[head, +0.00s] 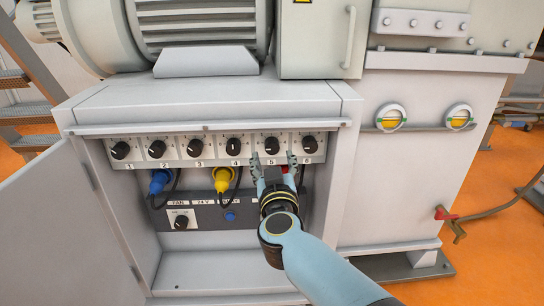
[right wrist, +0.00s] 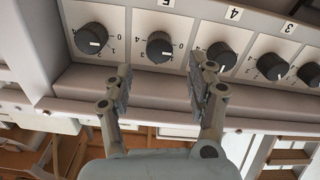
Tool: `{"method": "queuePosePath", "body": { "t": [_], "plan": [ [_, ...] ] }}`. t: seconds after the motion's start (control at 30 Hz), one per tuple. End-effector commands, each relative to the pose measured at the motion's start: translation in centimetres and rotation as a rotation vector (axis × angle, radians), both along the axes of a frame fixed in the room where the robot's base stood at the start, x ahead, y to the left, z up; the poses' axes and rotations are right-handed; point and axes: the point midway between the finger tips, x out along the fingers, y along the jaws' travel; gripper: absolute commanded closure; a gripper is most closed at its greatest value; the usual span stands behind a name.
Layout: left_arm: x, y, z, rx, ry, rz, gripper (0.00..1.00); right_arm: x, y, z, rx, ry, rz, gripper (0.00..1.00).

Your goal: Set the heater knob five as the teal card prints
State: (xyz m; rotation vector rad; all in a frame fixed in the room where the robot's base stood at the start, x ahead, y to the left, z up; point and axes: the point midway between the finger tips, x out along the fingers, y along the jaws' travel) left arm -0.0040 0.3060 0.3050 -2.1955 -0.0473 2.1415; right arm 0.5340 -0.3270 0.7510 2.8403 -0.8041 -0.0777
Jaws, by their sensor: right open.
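Knob five (head: 271,144) is a round black knob with a pale pointer line, above the printed 5 on the grey heater panel (head: 184,142). It also shows in the right wrist view (right wrist: 160,46), where the panel appears upside down and its pointer slants to the lower right. My right gripper (head: 272,162) is open and empty, just below knob five in the head view. In the right wrist view its two fingertips (right wrist: 164,70) are spread to either side of the knob, apart from it. I see no teal card and no left gripper.
Knob four (head: 233,145) and knob six (head: 309,145) flank knob five closely. Below the panel hang a blue plug (head: 159,181) and a yellow plug (head: 222,179) with black cables. A cabinet lip (head: 205,127) overhangs the knobs. An open door (head: 55,235) stands at left.

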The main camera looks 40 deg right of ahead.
Motion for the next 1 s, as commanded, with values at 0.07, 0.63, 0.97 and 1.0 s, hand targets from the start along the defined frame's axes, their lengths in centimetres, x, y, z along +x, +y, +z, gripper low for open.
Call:
{"method": "queuePosePath", "body": {
  "t": [0.07, 0.63, 0.97, 1.0],
  "plan": [
    [-0.6, 0.2, -0.5, 0.002, 0.009, -0.001, 0.60, 1.4, -0.9, -0.2, -0.002, -0.001, 0.001, 0.43],
    [-0.5, 0.3, -1.2, 0.003, 0.012, -0.001, 0.60, 4.5, -2.8, -0.1, 0.001, 0.001, 0.002, 0.43],
    [-0.5, 0.2, -1.2, 0.002, 0.012, -0.001, 0.60, 4.5, -2.7, -0.1, 0.001, 0.001, 0.002, 0.82],
    [-0.5, 0.2, -1.2, 0.002, 0.012, -0.001, 0.60, 4.5, -2.7, -0.1, 0.001, 0.001, 0.002, 0.87]
  ]
}}
